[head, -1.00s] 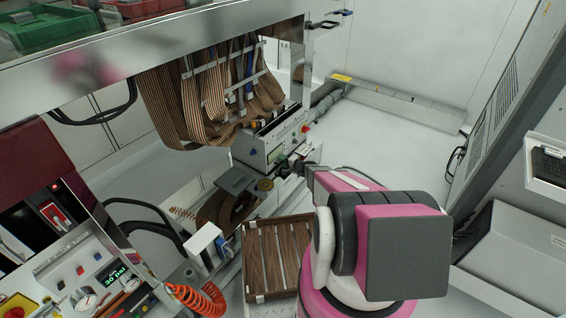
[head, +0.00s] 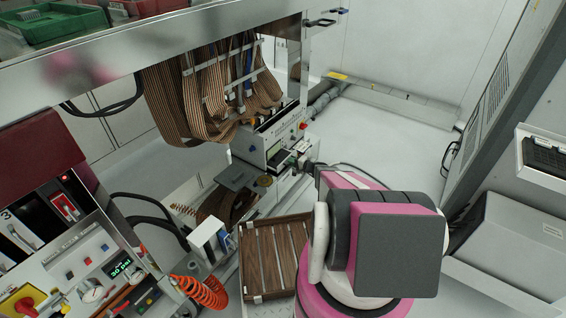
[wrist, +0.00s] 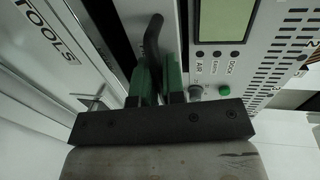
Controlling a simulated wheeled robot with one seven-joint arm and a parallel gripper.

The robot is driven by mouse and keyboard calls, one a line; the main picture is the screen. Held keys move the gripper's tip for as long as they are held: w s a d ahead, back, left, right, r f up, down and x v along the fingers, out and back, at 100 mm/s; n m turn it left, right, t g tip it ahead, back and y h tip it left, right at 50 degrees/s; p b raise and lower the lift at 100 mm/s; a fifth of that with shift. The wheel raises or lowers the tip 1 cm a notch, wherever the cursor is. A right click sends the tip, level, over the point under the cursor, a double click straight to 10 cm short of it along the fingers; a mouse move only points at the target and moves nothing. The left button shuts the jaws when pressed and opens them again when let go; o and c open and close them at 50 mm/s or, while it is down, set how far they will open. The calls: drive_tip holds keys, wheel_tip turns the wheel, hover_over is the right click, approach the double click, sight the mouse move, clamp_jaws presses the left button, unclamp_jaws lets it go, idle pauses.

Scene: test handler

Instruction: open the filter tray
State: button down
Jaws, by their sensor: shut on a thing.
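My gripper (wrist: 159,80) has its green fingers closed around a black bent handle (wrist: 153,38) in the wrist view. The handle runs up from between the fingers beside a grey instrument front (wrist: 222,68) with a display and buttons. I take this handle to be the filter tray's; the tray itself cannot be made out clearly, and a dark gap shows left of the handle. In the head view my gripper is small and mostly hidden by my pink and grey arm, at the front of the grey instrument box (head: 262,147).
Brown ribbon cables (head: 190,105) hang above the box. A slatted wooden crate (head: 262,262) stands below, left of my arm. A control panel (head: 95,265) with an orange coiled hose (head: 205,292) is at lower left. A panel marked TOOLS (wrist: 45,45) lies left of my gripper.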

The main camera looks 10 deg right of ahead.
drive_tip(key=f+v, duration=0.2)
drive_tip(key=v, duration=1.2)
drive_tip(key=shift+s+d+f, duration=0.2)
drive_tip(key=shift+f, duration=0.1)
drive_tip(key=c, duration=1.2)
unclamp_jaws()
drive_tip(key=shift+c, duration=0.2)
drive_tip(key=v, duration=1)
drive_tip(key=shift+s+d, duration=0.25)
drive_tip(key=shift+a+r, duration=0.1)
